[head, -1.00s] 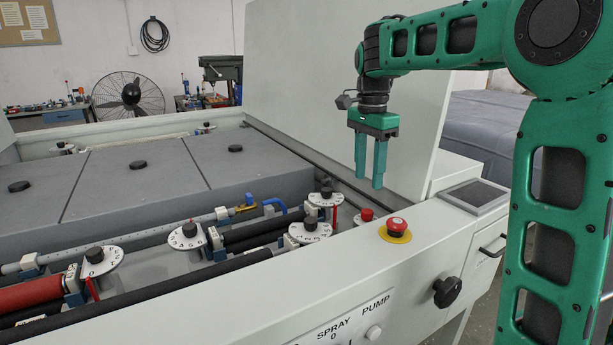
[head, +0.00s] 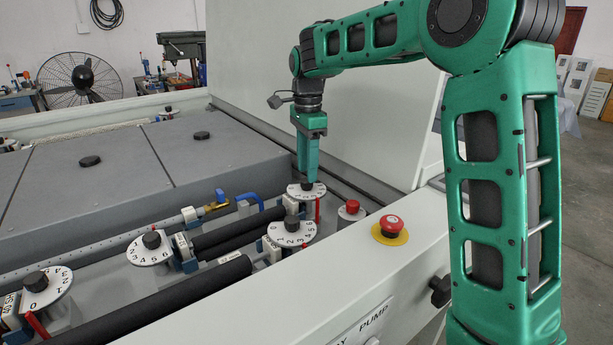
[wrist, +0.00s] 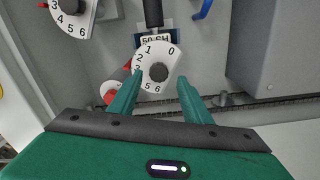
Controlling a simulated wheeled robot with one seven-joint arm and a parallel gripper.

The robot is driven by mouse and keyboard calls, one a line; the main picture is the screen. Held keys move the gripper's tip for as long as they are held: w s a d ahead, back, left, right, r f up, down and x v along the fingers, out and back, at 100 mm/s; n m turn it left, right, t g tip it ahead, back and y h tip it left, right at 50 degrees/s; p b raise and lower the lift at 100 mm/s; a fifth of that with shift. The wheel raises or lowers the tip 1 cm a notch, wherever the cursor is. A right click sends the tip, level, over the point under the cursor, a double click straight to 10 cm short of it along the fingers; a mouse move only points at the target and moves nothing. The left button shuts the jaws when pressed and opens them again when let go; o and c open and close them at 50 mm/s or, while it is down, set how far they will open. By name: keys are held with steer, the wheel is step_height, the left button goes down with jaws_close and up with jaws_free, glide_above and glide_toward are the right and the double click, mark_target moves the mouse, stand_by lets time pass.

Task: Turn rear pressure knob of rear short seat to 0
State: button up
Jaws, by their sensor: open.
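The rear dial (head: 306,192) of the group by the panel is a white numbered disc with a black knob on top. In the wrist view the same dial (wrist: 160,52) shows 0, 1 and 5, 6 beside a partly hidden "50 SH" label (wrist: 155,40). My gripper (head: 308,180) points down at this dial, fingertips at about knob height. In the wrist view my gripper (wrist: 160,78) is open, with the black knob (wrist: 158,72) between its fingertips. I cannot tell whether they touch it.
Another dial (head: 290,232) stands just in front, with more dials (head: 151,246) to the left. A small red button (head: 352,205) and a red emergency stop (head: 391,224) are to the right. A tall pale panel (head: 370,90) rises behind my gripper. Black rollers (head: 215,290) lie in front.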

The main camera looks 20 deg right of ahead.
mark_target(307, 188)
steer(key=shift+f, duration=1.45)
steer(key=c, duration=1)
steer(key=shift+c, duration=0.2)
